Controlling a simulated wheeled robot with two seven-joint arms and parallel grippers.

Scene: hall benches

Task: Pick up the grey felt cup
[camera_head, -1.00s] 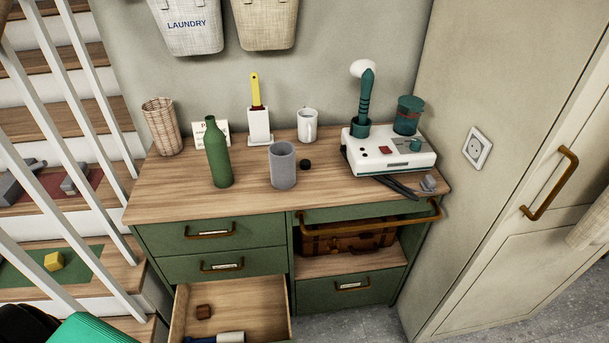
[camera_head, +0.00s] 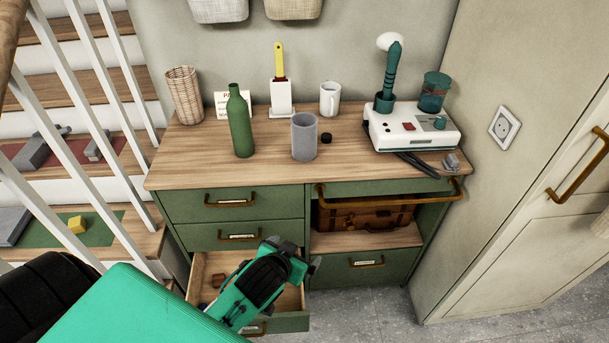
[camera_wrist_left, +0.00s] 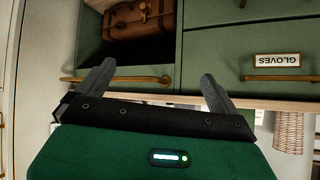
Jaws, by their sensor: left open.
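The grey felt cup (camera_head: 304,138) stands upright on the wooden top of the green cabinet, near its front edge. It is not seen in the left wrist view. My left gripper (camera_head: 295,252) is open and empty, in front of the cabinet, below the cup and over the open drawer. In the left wrist view its two fingers (camera_wrist_left: 158,84) are spread apart before the cabinet front, which appears upside down. My right gripper is not in view.
A green bottle (camera_head: 240,124) stands left of the cup and a small black object (camera_head: 326,138) close to its right. A white mug (camera_head: 330,98) and a yellow-handled tool (camera_head: 279,65) stand behind. A white machine (camera_head: 409,130) stands right. The drawer (camera_head: 290,320) juts out below.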

